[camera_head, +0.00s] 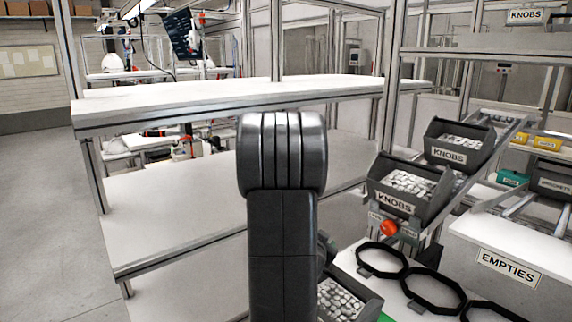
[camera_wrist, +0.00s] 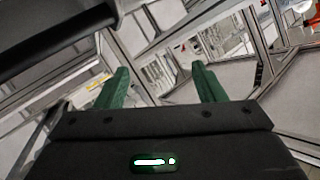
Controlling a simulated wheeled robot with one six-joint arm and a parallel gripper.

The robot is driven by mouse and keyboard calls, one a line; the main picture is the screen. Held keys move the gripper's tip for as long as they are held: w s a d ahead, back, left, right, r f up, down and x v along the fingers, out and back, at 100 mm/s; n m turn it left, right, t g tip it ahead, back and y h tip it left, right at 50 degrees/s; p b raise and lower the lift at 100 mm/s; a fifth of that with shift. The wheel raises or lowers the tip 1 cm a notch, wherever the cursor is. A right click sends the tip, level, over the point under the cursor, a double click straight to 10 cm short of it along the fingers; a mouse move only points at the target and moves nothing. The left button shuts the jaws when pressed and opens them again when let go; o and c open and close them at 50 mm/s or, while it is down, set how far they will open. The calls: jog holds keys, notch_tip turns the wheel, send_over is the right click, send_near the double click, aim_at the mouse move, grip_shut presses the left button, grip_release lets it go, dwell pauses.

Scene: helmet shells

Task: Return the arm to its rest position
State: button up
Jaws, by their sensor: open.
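My gripper (camera_wrist: 158,88) shows in the wrist view with its two green fingers spread apart. It is open and nothing is between the fingers. The wrist view is tilted, with shelf frames and blurred bins beyond the fingers. In the head view my dark arm stands upright in the middle of the picture and hides part of the shelves behind it. The gripper itself cannot be made out in the head view.
A white-topped shelf unit (camera_head: 180,108) stands ahead. To the right are two dark bins labelled KNOBS (camera_head: 458,142) (camera_head: 408,188), several black rings (camera_head: 383,260) on a white surface, and an EMPTIES panel (camera_head: 510,262). A bin of pale parts (camera_head: 340,300) is low beside my arm. Open floor (camera_head: 40,210) lies left.

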jog(key=s+d+m+h+b, duration=0.1)
jog(key=s+d+m+h, duration=0.1)
jog(key=d+m+h, duration=0.15)
jog(key=m+g+h+b, duration=0.2)
jog(key=m+h, duration=0.7)
jog(key=m, duration=0.1)
send_near(386, 230)
jog(key=p+x, duration=0.3)
jog(key=x, duration=0.6)
jog(key=shift+r+p, duration=0.1)
jog(key=shift+p, duration=0.3)
jog(key=shift+w+d+f+n+b, duration=0.15)
jog(key=shift+f+n+b, duration=0.15)
jog(key=shift+b, duration=0.35)
jog(key=shift+r+n+b, duration=0.1)
jog(key=shift+n+b, duration=0.45)
jog(key=shift+n, duration=0.1)
jog(key=shift+r+n+b, duration=0.1)
jog(key=shift+n+b, duration=0.25)
jog(key=shift+n, duration=0.25)
jog(key=shift+r, duration=0.1)
